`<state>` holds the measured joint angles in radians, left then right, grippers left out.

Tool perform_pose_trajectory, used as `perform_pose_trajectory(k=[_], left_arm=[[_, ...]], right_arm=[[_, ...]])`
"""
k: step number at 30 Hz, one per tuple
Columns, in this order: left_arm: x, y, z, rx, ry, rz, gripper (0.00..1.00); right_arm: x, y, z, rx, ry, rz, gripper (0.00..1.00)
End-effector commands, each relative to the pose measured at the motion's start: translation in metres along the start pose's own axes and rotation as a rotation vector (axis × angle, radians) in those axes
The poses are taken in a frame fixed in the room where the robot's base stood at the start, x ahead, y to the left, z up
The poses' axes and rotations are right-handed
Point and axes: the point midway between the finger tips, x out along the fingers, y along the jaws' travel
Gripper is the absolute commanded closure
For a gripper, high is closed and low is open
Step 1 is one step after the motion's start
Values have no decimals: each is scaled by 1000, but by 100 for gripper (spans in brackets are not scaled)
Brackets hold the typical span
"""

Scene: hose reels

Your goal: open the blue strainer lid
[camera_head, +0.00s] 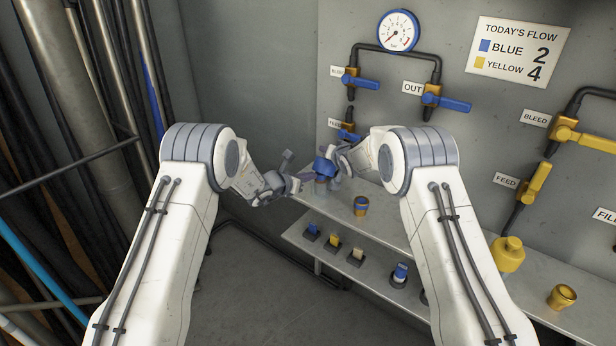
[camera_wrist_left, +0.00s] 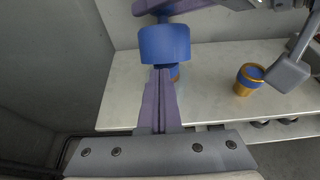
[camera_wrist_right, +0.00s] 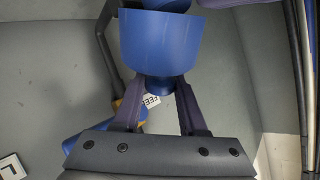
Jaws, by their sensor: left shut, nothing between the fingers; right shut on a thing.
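The blue strainer lid (camera_head: 325,167) is a blue cylinder above the back-left part of the shelf. It is large in the left wrist view (camera_wrist_left: 165,43) and in the right wrist view (camera_wrist_right: 160,48). My right gripper (camera_wrist_right: 160,95) is shut on it, one finger on each side, with the tips partly hidden by the blue part. My left gripper (camera_wrist_left: 160,72) is shut and empty, with its fingertips just in front of the blue part. A brownish piece shows below the blue part in the left wrist view. I cannot tell whether the lid is loose from its body.
A brass cup with a blue band (camera_head: 361,206) stands on the shelf, close to the grippers. Blue valve handles (camera_head: 360,83) and a gauge (camera_head: 398,31) are on the wall behind. A yellow strainer (camera_head: 508,255) and a brass cup (camera_head: 562,297) are at right. Several small plugs stand on the lower shelf.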

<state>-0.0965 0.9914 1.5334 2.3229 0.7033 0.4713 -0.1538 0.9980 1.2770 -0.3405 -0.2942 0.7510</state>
Motion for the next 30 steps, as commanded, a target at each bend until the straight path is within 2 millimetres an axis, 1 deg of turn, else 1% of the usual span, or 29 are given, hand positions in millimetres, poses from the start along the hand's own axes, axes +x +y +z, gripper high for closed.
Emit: perform_pose_trajectory(k=[9,14,21,22,23,24,30], left_arm=[[0,0,1,0,0,0,100],[3,0,15,2,-3,0,100],[3,0,20,3,-11,-1,100],[3,0,21,3,-12,-1,100],[3,0,21,3,-13,-1,100],[3,0,21,3,-12,-1,100],[2,1,17,1,-6,0,100]], right_arm=[[0,0,-1,1,2,0,100],[0,0,-1,1,2,0,100],[0,0,-1,0,1,0,100],[0,0,-1,0,1,0,51],[0,0,-1,0,1,-1,40],[0,0,-1,-1,1,-1,31],[0,-1,0,0,0,-1,31]])
